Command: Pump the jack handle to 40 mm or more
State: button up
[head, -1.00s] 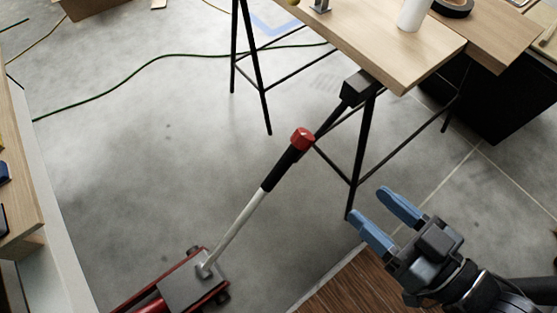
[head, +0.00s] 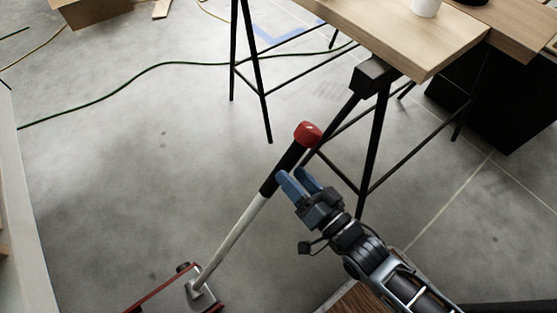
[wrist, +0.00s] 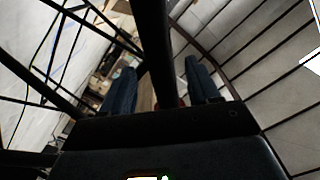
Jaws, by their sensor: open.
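The red floor jack (head: 160,294) is at the bottom of the head view, partly cut off. Its handle (head: 232,238) slants up to the right, with a pale shaft, a black grip (head: 280,172) and a red end cap (head: 307,133). My gripper (head: 292,178) is open, its blue fingers at the right side of the black grip, below the cap. In the wrist view, a dark bar that looks like the grip (wrist: 155,45) runs between the two blue fingers (wrist: 160,88). I cannot tell whether either finger touches it.
A wooden table (head: 410,40) on black trestle legs (head: 372,150) stands just behind and right of the handle. A black box (head: 500,110) is under it. A green cable (head: 160,64) crosses the grey floor. A pale edge (head: 25,220) lies at the left. The middle floor is clear.

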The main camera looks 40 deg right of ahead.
jog(key=w, duration=0.6)
jog(key=shift+w, duration=0.1)
grip_shut()
dwell(0.5)
